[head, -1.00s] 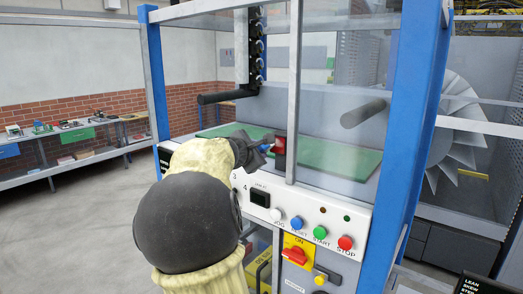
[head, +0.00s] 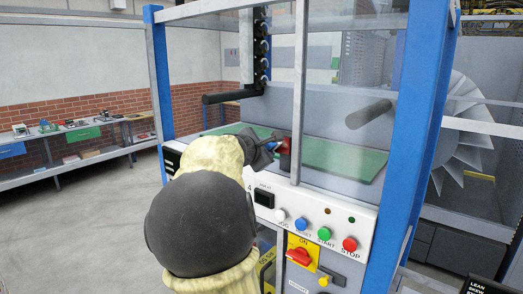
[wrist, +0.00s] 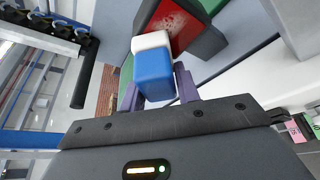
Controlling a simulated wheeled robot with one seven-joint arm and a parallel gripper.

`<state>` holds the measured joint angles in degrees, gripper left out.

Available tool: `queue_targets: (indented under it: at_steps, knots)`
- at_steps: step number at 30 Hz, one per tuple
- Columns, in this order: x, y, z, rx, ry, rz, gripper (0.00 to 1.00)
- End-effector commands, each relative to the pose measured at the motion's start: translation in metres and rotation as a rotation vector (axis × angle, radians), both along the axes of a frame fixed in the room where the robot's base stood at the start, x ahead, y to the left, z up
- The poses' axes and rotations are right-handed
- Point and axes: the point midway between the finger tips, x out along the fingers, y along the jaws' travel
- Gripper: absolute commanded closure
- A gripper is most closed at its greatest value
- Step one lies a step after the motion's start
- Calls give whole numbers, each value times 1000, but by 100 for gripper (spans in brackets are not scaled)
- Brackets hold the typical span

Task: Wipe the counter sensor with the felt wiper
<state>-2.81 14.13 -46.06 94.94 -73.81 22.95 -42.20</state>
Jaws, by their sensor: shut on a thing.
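The felt wiper (wrist: 155,75) is a blue block with a white pad on its far end. My gripper (wrist: 159,90) is shut on it, with a purple finger on each side. The counter sensor (wrist: 178,24) shows just beyond the white pad as a red face with pale specks in a dark housing. I cannot tell whether pad and sensor touch. In the head view the sensor (head: 286,152) is a small red block at the machine's front opening. My gripper (head: 268,148) reaches it from the left, and my arm hides part of the panel.
The white control panel (head: 312,216) with coloured buttons and a red switch (head: 299,256) lies below. A blue post (head: 404,130) stands to the right. A grey upright (head: 299,90) stands close to the sensor. A black bar (head: 232,96) juts out at the upper left.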

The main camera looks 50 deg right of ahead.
Motion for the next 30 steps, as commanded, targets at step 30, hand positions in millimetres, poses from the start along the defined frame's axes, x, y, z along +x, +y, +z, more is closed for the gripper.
queue_targets:
  at_steps: [30]
  knots:
    - [-48, -6, -1, 0, -3, -5, 86]
